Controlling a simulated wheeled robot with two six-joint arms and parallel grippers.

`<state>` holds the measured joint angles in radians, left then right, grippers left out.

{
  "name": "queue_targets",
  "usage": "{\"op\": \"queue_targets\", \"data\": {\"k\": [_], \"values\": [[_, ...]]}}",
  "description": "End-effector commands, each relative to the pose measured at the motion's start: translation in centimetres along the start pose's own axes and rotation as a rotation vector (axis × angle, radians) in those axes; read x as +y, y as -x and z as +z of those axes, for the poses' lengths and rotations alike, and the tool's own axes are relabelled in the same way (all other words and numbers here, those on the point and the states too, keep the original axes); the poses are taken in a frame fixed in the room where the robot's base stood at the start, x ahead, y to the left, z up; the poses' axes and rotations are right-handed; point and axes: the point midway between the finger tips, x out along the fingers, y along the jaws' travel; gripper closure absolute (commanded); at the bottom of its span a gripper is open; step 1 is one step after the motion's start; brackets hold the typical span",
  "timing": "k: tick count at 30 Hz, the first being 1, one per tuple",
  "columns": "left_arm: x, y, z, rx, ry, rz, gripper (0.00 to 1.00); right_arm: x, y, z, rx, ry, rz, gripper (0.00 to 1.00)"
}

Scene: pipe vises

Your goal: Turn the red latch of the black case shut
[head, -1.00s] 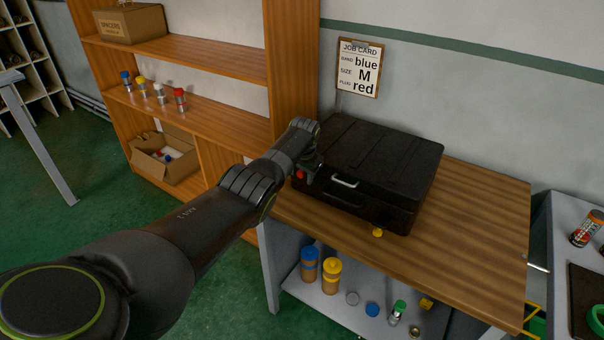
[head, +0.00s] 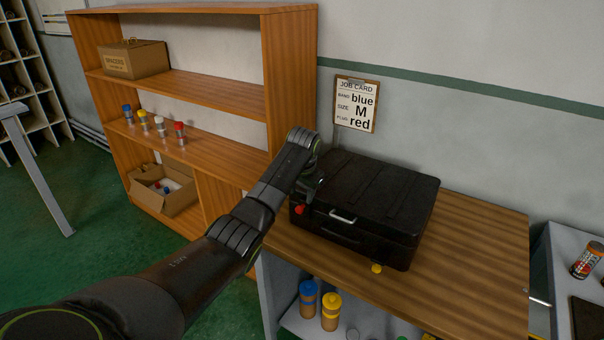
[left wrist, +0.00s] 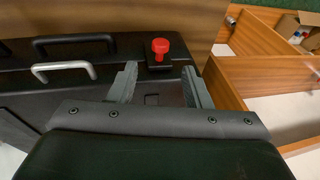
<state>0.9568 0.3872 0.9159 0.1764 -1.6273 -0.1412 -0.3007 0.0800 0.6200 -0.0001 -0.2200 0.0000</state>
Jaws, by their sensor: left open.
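The black case (head: 375,205) lies with its lid down on the wooden bench. Its red latch (head: 300,210) is at the left end of the front side, left of the pale handle (head: 342,217). In the left wrist view the red latch (left wrist: 160,46) is a round-topped red knob on a black block. My left gripper (head: 310,188) is just above the latch in the head view. In the left wrist view my left gripper (left wrist: 160,84) is open and empty, its fingers spread either side of the latch's line and apart from it. My right gripper is out of view.
The job card (head: 355,104) hangs on the wall behind. A wooden shelf (head: 185,80) stands left of the bench (head: 470,255). The bench top right of the case is clear.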

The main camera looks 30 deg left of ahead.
Motion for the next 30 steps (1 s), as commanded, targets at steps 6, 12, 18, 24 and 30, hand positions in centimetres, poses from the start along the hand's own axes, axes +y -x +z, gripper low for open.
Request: {"op": "queue_targets", "data": {"k": [6,12,18,24,30], "values": [[0.0,4.3,-0.1,0.006,0.0,-0.003,0.56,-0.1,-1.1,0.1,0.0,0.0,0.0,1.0],[0.0,7.1,-0.1,0.003,0.0,-0.001,0.56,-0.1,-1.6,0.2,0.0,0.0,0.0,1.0],[0.0,8.1,-0.1,0.001,0.0,0.0,0.56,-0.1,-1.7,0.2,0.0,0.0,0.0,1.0],[0.0,8.1,-0.1,0.001,0.0,-0.001,0.56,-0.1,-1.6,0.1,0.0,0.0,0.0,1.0],[0.0,8.1,-0.1,0.001,0.0,-0.001,0.56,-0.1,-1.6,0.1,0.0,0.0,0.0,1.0]]}}
